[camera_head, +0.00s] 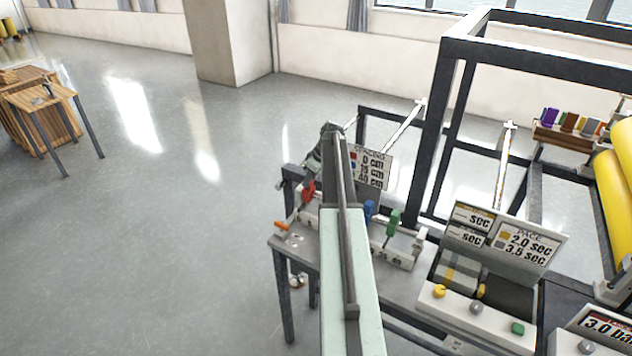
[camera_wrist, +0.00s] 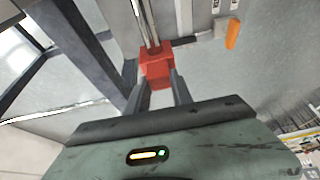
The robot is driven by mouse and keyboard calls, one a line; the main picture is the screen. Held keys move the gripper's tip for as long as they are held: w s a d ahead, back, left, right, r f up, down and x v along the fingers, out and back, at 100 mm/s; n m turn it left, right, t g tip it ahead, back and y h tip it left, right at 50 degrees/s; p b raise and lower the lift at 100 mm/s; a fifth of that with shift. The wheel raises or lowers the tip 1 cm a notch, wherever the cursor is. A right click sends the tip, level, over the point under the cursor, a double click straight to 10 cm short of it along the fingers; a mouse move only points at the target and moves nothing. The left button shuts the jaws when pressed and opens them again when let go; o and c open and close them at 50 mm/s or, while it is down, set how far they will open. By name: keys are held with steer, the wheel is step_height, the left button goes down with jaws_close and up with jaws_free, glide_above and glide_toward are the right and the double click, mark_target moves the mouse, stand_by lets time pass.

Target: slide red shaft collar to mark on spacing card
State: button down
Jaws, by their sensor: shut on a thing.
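The red shaft collar (camera_head: 308,192) sits near the left end of the shaft on the bench-top rig, and it also shows in the wrist view (camera_wrist: 156,66). In the wrist view the shaft (camera_wrist: 146,22) runs up from the collar. My gripper (camera_wrist: 158,88) is shut on the red collar, one finger on each side. The spacing card (camera_head: 372,166) stands behind the rig and shows lines in cm, its left part hidden by my arm. A blue collar (camera_head: 369,210) and a green collar (camera_head: 393,222) sit farther right. My arm hides the shaft's middle.
An orange part (camera_head: 282,226) lies at the rig's left end, also in the wrist view (camera_wrist: 233,33). A control panel with knobs and a pace card (camera_head: 527,243) stand to the right. A dark frame (camera_head: 447,100) rises behind. Open floor lies to the left.

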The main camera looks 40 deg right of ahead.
steer(key=c, duration=1.1)
jaws_free()
steer(key=shift+w, duration=0.3)
steer(key=shift+s, duration=0.1)
steer(key=shift+r, duration=0.15)
steer(key=p+v, duration=0.7)
steer(key=shift+s+r, duration=0.25)
